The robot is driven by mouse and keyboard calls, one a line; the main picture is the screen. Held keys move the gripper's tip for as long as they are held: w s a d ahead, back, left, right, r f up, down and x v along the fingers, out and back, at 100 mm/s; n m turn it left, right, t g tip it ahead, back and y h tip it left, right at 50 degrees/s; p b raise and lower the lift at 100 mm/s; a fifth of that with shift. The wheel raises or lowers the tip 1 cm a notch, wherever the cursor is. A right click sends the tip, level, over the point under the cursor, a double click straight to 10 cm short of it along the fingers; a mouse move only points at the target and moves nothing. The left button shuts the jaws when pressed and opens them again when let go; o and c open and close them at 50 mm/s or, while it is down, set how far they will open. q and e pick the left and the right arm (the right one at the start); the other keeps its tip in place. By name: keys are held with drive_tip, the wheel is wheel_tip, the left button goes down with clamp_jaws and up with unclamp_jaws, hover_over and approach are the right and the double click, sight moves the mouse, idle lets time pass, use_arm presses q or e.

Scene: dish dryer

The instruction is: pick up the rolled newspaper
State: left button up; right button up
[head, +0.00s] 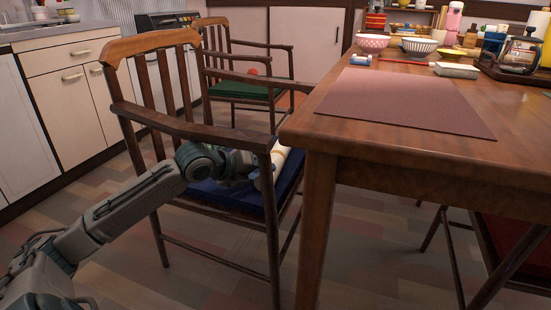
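A pale cream roll, which looks like the rolled newspaper (280,158), lies on the blue seat cushion (218,196) of the near wooden chair. The chair's armrest and front post hide part of it. My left arm comes in from the left and passes under the armrest. My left gripper (265,178) is at the near end of the roll, low over the cushion. Its fingers are partly hidden behind the chair post, so I cannot tell whether they are open or shut on the roll. My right gripper is not in view.
The near chair (160,45) has its back, armrest and legs around my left arm. The wooden table (400,160) stands close on the right, with a pink mat (400,100), bowls and other tableware. A second chair (245,90) stands behind.

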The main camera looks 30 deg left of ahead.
use_arm(q)
drive_tip(key=shift+d+f, duration=0.15)
drive_tip(key=shift+f, duration=0.1)
drive_tip(key=shift+c, duration=1.4)
drive_tip(key=shift+r, duration=0.1)
